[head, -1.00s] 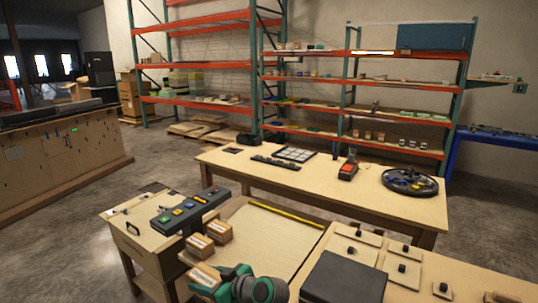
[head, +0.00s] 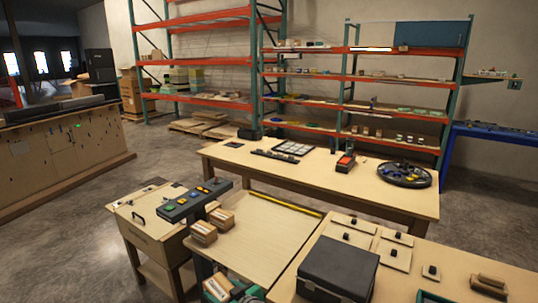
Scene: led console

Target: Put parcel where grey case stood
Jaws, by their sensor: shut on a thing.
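My gripper (head: 232,291), with green parts, is at the bottom edge, partly cut off. It is shut on a small brown parcel (head: 217,287) with a white label. Two similar parcels, one nearer (head: 203,234) and one farther (head: 221,219), sit side by side at the left edge of the pale work board. A dark grey case (head: 338,268) lies closed on the front right bench. I cannot tell from this view where a grey case stood before.
A dark console (head: 189,204) with coloured buttons stands left of the board (head: 267,235). Several pale plates with black knobs (head: 394,257) lie behind and right of the case. The middle of the board is clear. A long table (head: 320,182) stands beyond.

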